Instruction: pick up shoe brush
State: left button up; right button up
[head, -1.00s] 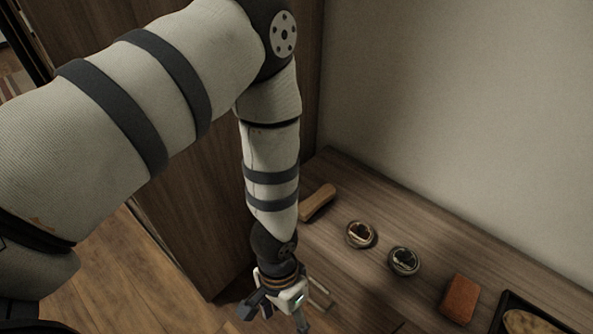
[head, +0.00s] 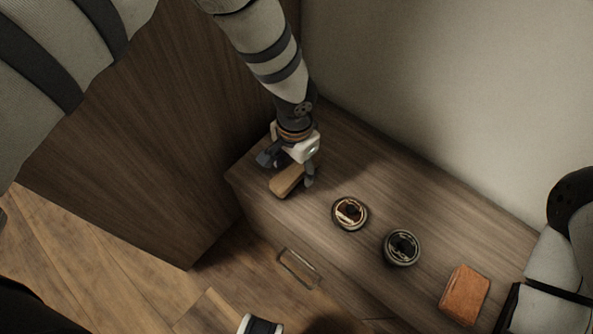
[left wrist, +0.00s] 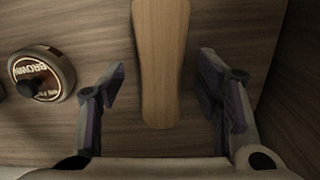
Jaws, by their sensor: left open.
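The shoe brush (head: 286,181) has a light wooden back and lies on the wooden cabinet top near its left end. In the left wrist view its wooden back (left wrist: 160,60) runs lengthwise between my fingers; its bristles are not visible. My left gripper (head: 289,172) is over the brush, fingers apart on either side of it. In the left wrist view the open fingers (left wrist: 162,103) show a gap on both sides of the brush. Part of the brush is hidden under the gripper in the head view. My right gripper is not in view; part of my right arm shows at the right edge.
Two round polish tins, one brown (head: 350,214) and one dark (head: 402,248), stand to the right of the brush. The brown tin (left wrist: 42,74) is left of my fingers in the wrist view. An orange-brown block (head: 465,294) lies further right. A tall wooden panel (head: 150,130) stands at the left.

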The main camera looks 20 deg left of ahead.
pick_arm(q)
notch_tip(320, 180, down, 3)
jog(key=shift+w+r, duration=0.1)
jog(key=shift+r, duration=0.1)
jog(key=c, duration=1.3)
jog(key=shift+r, duration=0.15)
